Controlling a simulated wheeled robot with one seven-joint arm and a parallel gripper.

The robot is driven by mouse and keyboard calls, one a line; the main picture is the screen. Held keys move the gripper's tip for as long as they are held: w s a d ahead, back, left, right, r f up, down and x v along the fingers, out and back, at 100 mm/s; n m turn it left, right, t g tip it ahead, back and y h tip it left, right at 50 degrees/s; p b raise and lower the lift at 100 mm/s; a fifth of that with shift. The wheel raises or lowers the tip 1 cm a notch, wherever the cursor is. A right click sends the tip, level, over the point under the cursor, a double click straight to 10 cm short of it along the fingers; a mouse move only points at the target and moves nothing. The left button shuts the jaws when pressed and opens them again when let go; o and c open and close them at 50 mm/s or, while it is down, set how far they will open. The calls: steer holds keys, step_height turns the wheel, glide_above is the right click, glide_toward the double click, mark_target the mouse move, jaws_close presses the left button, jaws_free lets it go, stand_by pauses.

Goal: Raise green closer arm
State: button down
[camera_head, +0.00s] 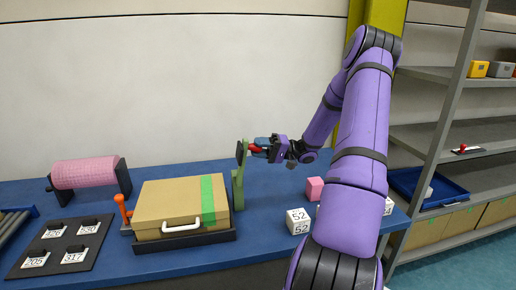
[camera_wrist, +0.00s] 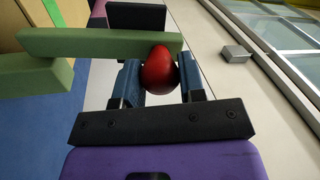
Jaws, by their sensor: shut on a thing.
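In the wrist view the green arm (camera_wrist: 100,43) runs across the top left, and the red knob (camera_wrist: 158,70) lies between my two fingers. My gripper (camera_head: 262,146) is shut on the red knob.
The blue table (camera_head: 270,190) holds a pink roller (camera_head: 84,172) and a black board with number tags (camera_head: 62,246) at left. A pink cube (camera_head: 314,188) and a white numbered cube (camera_head: 298,221) stand right of the case. Shelves (camera_head: 480,130) rise at far right.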

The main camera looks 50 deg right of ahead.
steer(key=shift+s+f, duration=0.1)
steer(key=shift+f, duration=0.05)
steer(key=c, duration=0.7)
jaws_free()
steer(key=shift+d, duration=0.15)
steer(key=v, duration=1)
steer(key=shift+s+d, duration=0.2)
steer(key=shift+s, duration=0.05)
steer(key=shift+d, duration=0.1)
